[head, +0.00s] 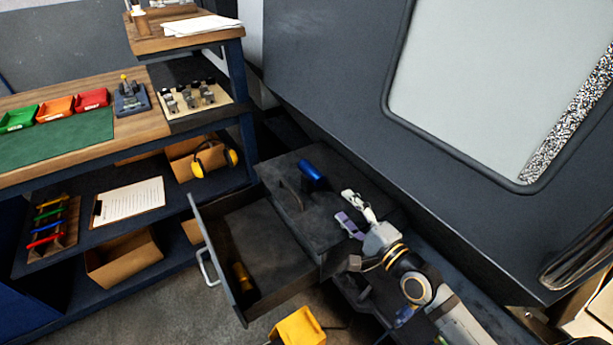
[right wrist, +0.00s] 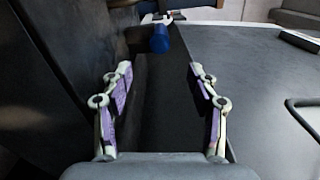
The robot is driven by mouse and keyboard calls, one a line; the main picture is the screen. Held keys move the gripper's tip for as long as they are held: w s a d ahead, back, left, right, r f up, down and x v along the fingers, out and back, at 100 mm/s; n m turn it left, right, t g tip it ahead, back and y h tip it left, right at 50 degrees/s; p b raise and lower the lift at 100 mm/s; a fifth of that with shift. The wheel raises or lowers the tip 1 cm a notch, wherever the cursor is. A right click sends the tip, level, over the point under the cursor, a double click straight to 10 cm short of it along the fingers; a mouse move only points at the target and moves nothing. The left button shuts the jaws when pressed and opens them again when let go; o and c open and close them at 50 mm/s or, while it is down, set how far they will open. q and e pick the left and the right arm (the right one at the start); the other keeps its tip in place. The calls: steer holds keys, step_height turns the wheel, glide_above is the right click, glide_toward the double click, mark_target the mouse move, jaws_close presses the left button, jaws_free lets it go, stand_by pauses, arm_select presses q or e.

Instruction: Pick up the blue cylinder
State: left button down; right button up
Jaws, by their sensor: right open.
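The blue cylinder (head: 312,171) lies on the dark top of the drawer cabinet (head: 335,225), close to the machine's side. It also shows in the right wrist view (right wrist: 160,39), beyond the fingertips and near the middle between them. My right gripper (head: 350,212) is over the cabinet top, to the right of and nearer than the cylinder. In the right wrist view its two purple-padded fingers (right wrist: 163,78) stand wide apart with nothing between them. The gripper and cylinder are apart. My left gripper is not in view.
An open drawer (head: 262,238) juts out left of the cabinet, with a dark yellow item (head: 243,278) inside. The large grey machine (head: 330,80) rises behind the cabinet. A workbench (head: 135,125) with coloured bins stands at left. A yellow object (head: 298,328) is at the bottom.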

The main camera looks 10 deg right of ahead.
mark_target(321, 181)
steer(key=shift+w+a, duration=0.1)
steer(key=shift+w, duration=0.35)
steer(key=b+x, duration=0.1)
steer(key=x, duration=0.2)
steer(key=shift+w+a, duration=0.15)
steer(key=shift+w, duration=0.25)
steer(key=shift+w+a, duration=0.15)
steer(key=shift+w, duration=0.1)
steer(key=b+x, duration=0.1)
steer(key=x, duration=0.4)
steer(key=shift+w+f, duration=0.1)
steer(key=shift+f, duration=0.1)
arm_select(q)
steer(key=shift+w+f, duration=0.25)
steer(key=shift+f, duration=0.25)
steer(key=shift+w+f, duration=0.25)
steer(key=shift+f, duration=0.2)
arm_select(e)
steer(key=shift+r, duration=0.1)
jaws_close()
